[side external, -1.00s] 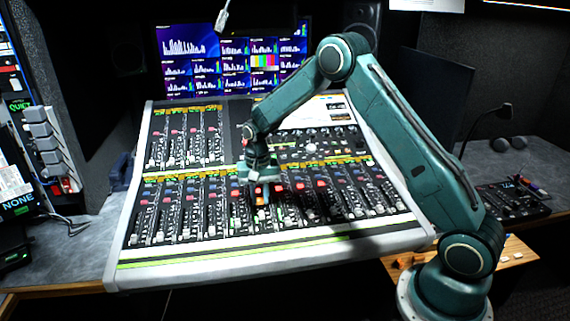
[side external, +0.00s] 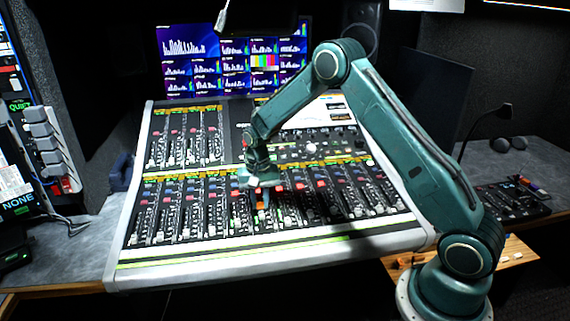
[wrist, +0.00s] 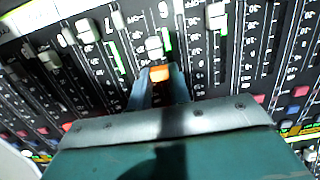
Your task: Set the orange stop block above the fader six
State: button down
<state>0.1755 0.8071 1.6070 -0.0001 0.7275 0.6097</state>
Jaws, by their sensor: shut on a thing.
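My gripper (wrist: 160,76) is shut on the orange stop block (wrist: 160,73), which shows between the two fingertips in the wrist view. In the side external view my gripper (side external: 262,192) is over the middle of the lower fader bank, with the orange block (side external: 261,203) at its tips. A white fader cap (wrist: 154,45) sits just beyond the block in the wrist view, in the same strip. I cannot read clearly whether this strip is fader six. I cannot tell whether the block touches the panel.
The mixing console (side external: 240,250) has close rows of faders and coloured buttons on both sides of my gripper. Neighbouring white fader caps (wrist: 216,15) and (wrist: 117,18) stand close by. Monitors (side external: 235,60) stand behind the console. A wooden board (side external: 510,252) lies at right.

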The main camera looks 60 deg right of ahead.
jog(key=shift+f, duration=0.4)
jog(key=c, duration=1.2)
grip_release()
notch_tip(320, 180, up, 14)
jog(key=shift+f, duration=0.1)
